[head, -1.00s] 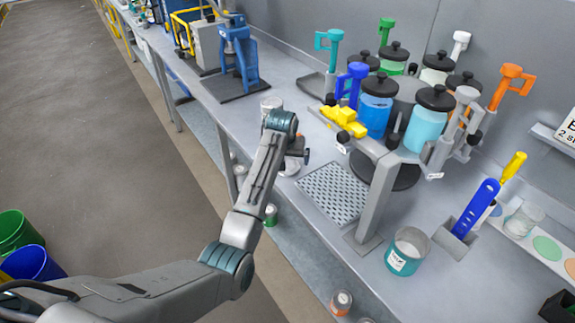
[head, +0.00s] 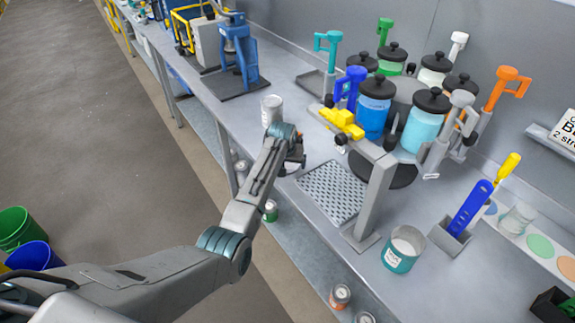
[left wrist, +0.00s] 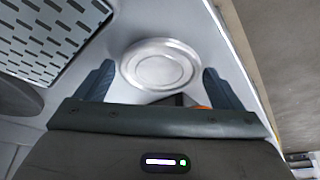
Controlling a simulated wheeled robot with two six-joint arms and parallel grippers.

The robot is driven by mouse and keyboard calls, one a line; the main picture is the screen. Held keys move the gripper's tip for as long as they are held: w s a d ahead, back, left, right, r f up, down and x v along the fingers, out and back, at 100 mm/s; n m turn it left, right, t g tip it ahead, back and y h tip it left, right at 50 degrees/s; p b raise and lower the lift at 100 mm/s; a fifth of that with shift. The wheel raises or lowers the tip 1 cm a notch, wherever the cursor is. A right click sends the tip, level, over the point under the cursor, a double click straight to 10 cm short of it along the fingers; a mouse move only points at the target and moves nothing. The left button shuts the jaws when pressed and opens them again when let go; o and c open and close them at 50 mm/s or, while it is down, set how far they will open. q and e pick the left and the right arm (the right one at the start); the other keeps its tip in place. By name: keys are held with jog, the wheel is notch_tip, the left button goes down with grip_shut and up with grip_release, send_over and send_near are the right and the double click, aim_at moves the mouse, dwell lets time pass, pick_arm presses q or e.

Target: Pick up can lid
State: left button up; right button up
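The can lid is a round silver disc with raised rings. In the left wrist view the lid (left wrist: 160,64) lies between and just beyond the two fingers of my left gripper (left wrist: 161,85). The fingers are apart with a gap on each side of the lid. In the head view my left gripper (head: 295,160) is low over the bench, left of the perforated grate, and the arm mostly hides the lid. A teal-labelled open can (head: 404,249) stands near the bench's front edge. My right gripper is not in view.
A silver can (head: 271,109) stands just behind my left gripper. The perforated grate (head: 333,192) lies to its right, beside a rack with several jars (head: 420,120). A blue press (head: 240,60) is farther back. The bench's front edge is close to my arm.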

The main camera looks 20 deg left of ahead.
pick_arm(q)
jog(key=c, duration=0.6)
jog(key=shift+o, duration=0.2)
jog(key=shift+r, duration=0.1)
